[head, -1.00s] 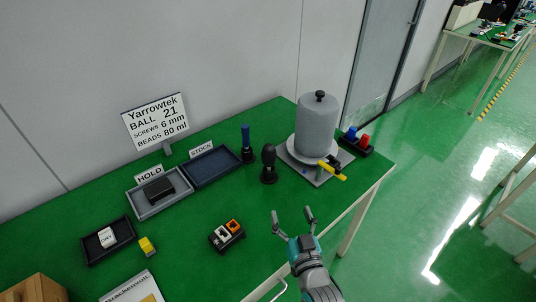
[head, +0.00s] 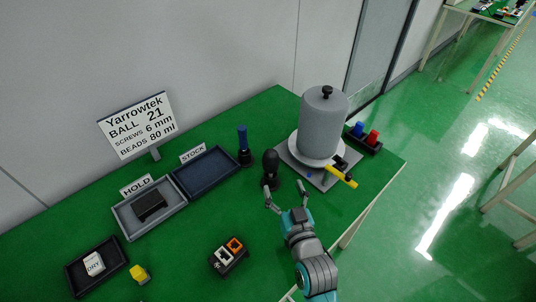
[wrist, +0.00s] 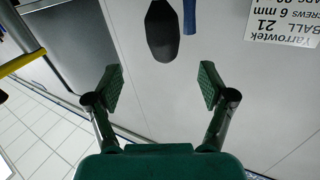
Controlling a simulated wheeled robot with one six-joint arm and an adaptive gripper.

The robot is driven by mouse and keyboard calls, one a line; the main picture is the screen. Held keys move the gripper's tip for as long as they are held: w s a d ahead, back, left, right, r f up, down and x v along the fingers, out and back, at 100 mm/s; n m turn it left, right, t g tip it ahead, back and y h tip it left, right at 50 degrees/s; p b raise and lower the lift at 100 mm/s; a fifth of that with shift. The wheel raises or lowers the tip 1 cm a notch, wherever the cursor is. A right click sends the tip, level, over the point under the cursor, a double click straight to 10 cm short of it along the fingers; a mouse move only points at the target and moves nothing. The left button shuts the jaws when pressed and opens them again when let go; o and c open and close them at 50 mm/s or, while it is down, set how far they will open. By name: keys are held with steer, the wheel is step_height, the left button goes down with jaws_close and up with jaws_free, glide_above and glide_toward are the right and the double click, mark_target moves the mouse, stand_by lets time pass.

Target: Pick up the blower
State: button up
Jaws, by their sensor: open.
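The blower, which I take to be the black bulb-shaped thing (head: 270,163), stands upright on the green table between the blue-handled tool and the grey cylinder. It also shows in the wrist view (wrist: 162,32) at the top, beyond the fingertips and roughly midway between them. My gripper (head: 285,190) is open and empty, in front of the blower in the head view. The left finger overlaps the blower's lower part in the picture; I cannot tell whether they touch. In the wrist view the fingers (wrist: 158,85) are wide apart with nothing between them.
A blue-handled tool (head: 242,142) stands close left of the blower. A grey cylinder (head: 323,125) with a yellow-handled valve (head: 341,177) stands at right. Trays marked HOLD (head: 123,217) and STOCK (head: 228,166) lie left. A block with orange and white parts (head: 229,257) sits in front.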

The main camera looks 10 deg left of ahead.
mark_target(273, 166)
steer(key=shift+a+x, duration=0.2)
steer(key=shift+x, duration=5.35)
steer(key=shift+s, duration=0.15)
steer(key=c, duration=1.3)
